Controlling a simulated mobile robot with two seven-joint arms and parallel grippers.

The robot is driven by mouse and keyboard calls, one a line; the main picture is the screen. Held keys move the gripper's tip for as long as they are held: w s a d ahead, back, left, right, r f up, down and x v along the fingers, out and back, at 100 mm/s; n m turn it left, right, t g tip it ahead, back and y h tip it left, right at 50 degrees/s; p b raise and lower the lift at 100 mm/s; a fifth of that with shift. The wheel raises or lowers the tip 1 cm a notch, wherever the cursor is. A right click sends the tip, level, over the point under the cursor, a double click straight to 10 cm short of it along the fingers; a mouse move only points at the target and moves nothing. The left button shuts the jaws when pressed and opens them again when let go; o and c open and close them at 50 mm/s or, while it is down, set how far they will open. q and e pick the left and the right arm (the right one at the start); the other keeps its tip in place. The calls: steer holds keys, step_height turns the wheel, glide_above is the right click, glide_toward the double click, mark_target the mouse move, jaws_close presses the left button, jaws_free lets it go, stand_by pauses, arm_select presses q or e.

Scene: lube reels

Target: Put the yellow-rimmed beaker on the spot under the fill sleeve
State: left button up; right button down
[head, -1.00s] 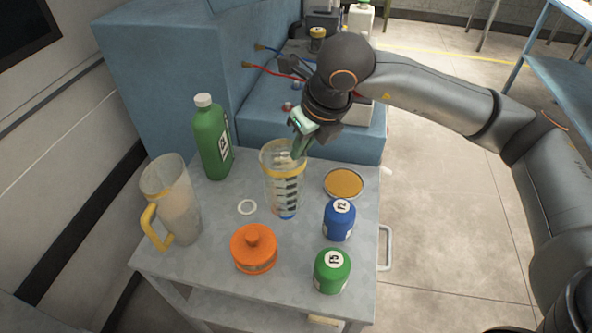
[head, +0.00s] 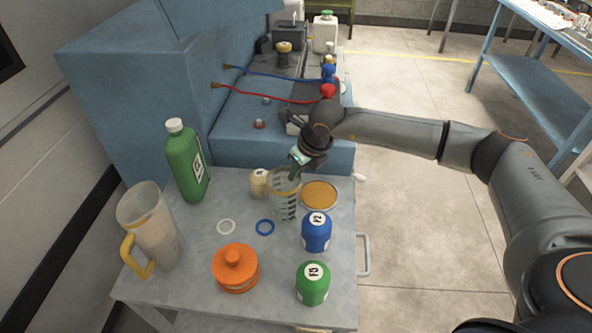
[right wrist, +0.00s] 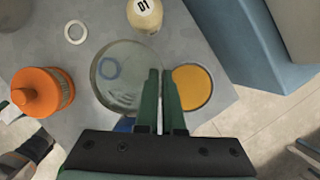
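The clear beaker (head: 287,203) with dark markings is at the right part of the grey cart top, and its rim also shows in the right wrist view (right wrist: 117,78). My right gripper (head: 296,171) is at its rim, fingers pointing down. In the right wrist view the two green fingers (right wrist: 160,76) are close together across the right side of the rim, so it looks shut on the beaker wall. The beaker seems lifted off the cart, by how much I cannot tell. The fill sleeve cannot be made out for sure. My left gripper is not in view.
Around the beaker stand a blue jar (head: 316,232), green jar (head: 312,284), orange jar (head: 235,268), cream jar (head: 258,183), amber dish (head: 320,195), green bottle (head: 186,160) and pitcher (head: 150,228). A blue machine (head: 230,140) borders the cart behind.

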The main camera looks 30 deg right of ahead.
steer(key=shift+f, duration=0.15)
steer(key=c, duration=1)
jaws_free()
